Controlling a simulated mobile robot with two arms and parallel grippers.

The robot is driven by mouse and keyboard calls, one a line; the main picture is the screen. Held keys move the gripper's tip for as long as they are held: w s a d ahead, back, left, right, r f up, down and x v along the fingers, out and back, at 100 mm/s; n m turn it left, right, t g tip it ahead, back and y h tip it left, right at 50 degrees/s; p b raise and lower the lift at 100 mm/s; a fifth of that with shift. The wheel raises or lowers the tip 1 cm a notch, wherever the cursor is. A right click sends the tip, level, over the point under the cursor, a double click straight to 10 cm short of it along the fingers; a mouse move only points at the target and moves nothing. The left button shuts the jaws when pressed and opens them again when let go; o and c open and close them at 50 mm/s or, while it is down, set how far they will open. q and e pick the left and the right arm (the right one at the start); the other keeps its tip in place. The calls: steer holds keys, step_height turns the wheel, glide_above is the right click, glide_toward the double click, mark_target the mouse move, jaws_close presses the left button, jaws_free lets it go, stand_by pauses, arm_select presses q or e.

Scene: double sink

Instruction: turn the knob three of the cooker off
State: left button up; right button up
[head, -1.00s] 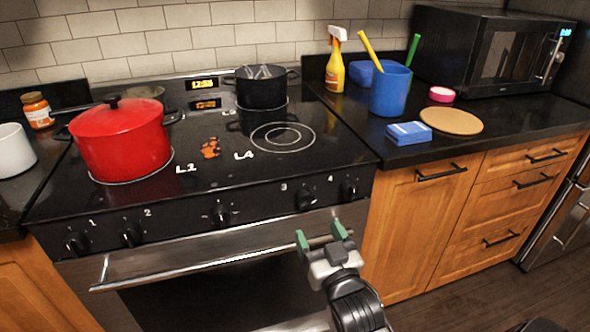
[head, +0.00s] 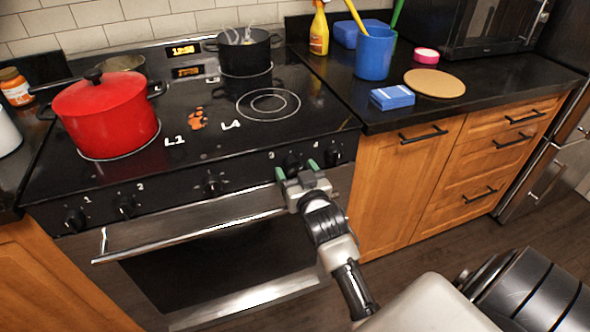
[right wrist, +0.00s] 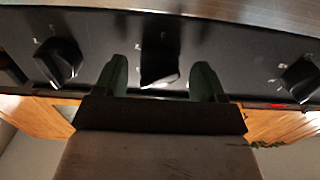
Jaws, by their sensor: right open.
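The cooker (head: 320,108) has a black front panel with a row of black knobs. Knob three (head: 292,162), beside the printed 3, is partly hidden behind my right gripper (head: 296,170). In the right wrist view, knob three (right wrist: 158,68) sits between the two green fingertips of my right gripper (right wrist: 158,82). The fingers are open, with a gap on each side of the knob. Its exact pointer setting cannot be read. Knob four (head: 335,155) is just to the right in the head view. My left gripper is not in view.
The oven handle (head: 190,235) runs below the knobs. A red pot (head: 105,115) and a black pot (head: 245,55) stand on the hob. A blue cup (head: 374,55), blue box (head: 392,97) and round board (head: 434,83) are on the right counter. The floor in front is partly free.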

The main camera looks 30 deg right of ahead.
steer(key=shift+w+d, duration=0.1)
steer(key=shift+w, duration=0.3)
steer(key=shift+c, duration=0.5)
steer(key=c, duration=0.8)
steer(key=shift+r+n+p, duration=0.2)
steer(key=shift+n+p, duration=0.85)
steer(key=shift+n, duration=0.05)
steer(key=n+p, duration=0.2)
steer(key=n, duration=0.1)
steer(key=shift+n, duration=0.3)
steer(key=n+p, duration=0.1)
steer(key=n, duration=0.2)
steer(key=shift+d+f, duration=0.1)
steer(key=shift+n+p, duration=0.6)
steer(key=shift+n, duration=1)
